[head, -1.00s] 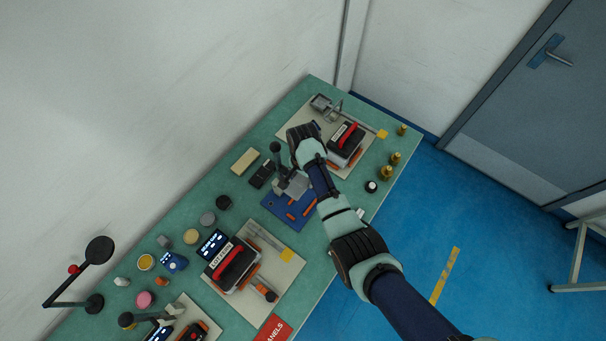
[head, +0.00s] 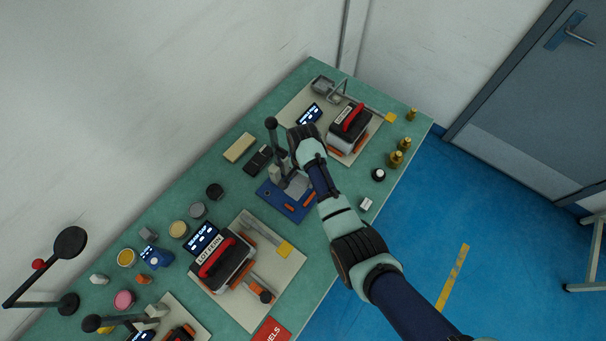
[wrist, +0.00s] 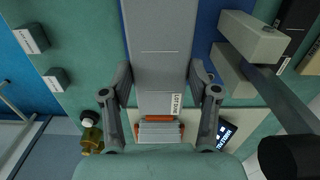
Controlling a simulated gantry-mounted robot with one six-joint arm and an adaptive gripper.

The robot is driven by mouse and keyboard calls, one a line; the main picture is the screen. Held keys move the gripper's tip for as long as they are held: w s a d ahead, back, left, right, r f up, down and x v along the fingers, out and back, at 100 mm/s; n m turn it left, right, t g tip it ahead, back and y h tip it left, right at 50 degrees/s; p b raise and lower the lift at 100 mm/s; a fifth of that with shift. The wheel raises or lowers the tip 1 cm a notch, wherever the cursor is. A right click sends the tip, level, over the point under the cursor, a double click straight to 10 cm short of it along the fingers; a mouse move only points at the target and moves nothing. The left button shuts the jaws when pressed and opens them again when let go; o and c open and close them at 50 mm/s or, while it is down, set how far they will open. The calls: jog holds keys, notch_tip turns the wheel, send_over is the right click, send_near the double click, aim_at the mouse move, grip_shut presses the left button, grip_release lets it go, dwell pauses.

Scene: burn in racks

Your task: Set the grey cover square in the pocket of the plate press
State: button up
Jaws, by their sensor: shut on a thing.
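My gripper (wrist: 160,72) is shut on the grey cover (wrist: 160,32), a flat grey piece between its fingers in the wrist view. In the head view my gripper (head: 306,140) is above the bench beside the plate press, and its fingertips are hidden. The plate press has a blue base (head: 270,194), a grey plate area (head: 296,187) and an upright lever with a black knob (head: 271,123). Its blue base (wrist: 208,25) and grey blocks (wrist: 250,38) also show in the wrist view. I cannot tell whether the cover touches the pocket.
A red-handled unit (head: 348,130) stands on a pale board behind the press. Another red-handled unit (head: 222,268) stands in front. Brass fittings (head: 396,158) stand near the right bench edge. A black box (head: 258,160) and a beige block (head: 239,147) lie left of the press.

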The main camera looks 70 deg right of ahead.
notch_tip(320, 180, down, 7)
jog(key=b, duration=0.6)
jog(key=shift+r, duration=0.15)
jog(key=shift+f+b, duration=0.45)
jog(key=shift+f, duration=0.5)
jog(key=shift+r, duration=0.1)
jog(key=shift+f+p, duration=0.2)
jog(key=shift+p, duration=0.15)
jog(key=o, duration=1.6)
jog(key=shift+c, duration=0.2)
notch_tip(320, 180, up, 12)
